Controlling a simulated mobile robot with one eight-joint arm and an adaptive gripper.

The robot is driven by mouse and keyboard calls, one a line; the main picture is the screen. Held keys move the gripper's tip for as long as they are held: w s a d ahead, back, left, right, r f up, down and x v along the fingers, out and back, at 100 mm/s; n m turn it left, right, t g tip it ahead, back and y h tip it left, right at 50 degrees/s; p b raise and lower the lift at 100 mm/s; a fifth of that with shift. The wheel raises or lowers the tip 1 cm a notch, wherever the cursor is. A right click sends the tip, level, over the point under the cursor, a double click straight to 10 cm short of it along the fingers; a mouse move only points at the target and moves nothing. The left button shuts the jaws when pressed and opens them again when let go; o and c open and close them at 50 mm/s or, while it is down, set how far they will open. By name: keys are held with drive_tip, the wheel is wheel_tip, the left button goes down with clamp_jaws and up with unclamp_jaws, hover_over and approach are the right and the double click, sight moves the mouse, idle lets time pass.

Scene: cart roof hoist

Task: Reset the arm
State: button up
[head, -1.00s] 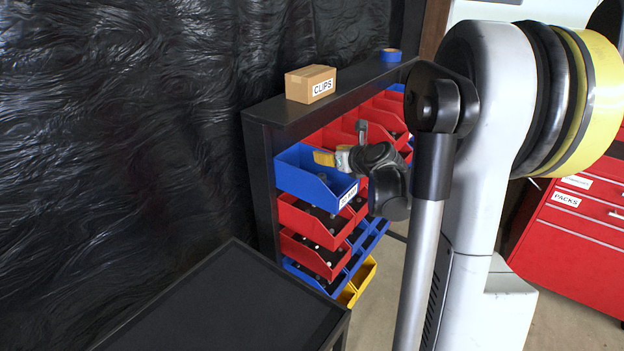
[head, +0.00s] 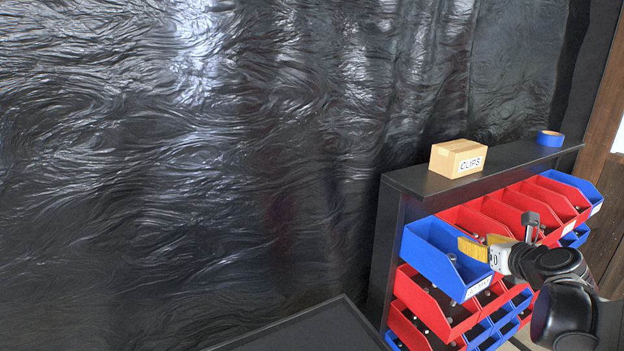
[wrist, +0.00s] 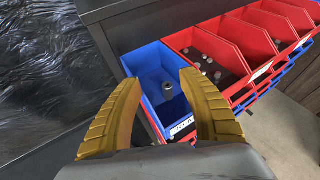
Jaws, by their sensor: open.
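My gripper (head: 486,246) is at the right of the head view, in front of the bin rack. Its yellow fingers also show in the wrist view (wrist: 161,110), apart with nothing between them in their grasp. They point toward a blue bin (head: 430,257) at the left end of the top row.
The black rack (head: 388,240) carries red bins (head: 518,200) and other blue bins. A CLIPS box (head: 458,158) and blue tape (head: 550,138) sit on its top. A dark table (head: 310,330) stands at the lower front. Black sheeting (head: 200,150) covers the wall at left.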

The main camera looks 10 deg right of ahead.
drive_tip(key=s+a+f+n+g+y+b, duration=0.1)
drive_tip(key=s+a+n+g, duration=0.15)
drive_tip(key=a+n, duration=0.65)
drive_tip(key=s+a+f+n+g+y, duration=0.1)
drive_tip(key=s+a+n+y, duration=0.15)
drive_tip(key=a+n, duration=0.6)
drive_tip(key=s+a+f+n+g+h, duration=0.1)
drive_tip(key=s+a+f+n, duration=0.1)
drive_tip(key=s+a+n, duration=0.4)
drive_tip(key=s+a+f+n+g+b, duration=0.1)
drive_tip(key=s+a+f+n, duration=0.2)
drive_tip(key=n, duration=1)
drive_tip(key=s+a, duration=0.3)
drive_tip(key=s, duration=0.2)
drive_tip(key=shift+s+g+h, duration=0.35)
drive_tip(key=shift+a+r+n, duration=0.1)
drive_tip(key=shift+n, duration=0.15)
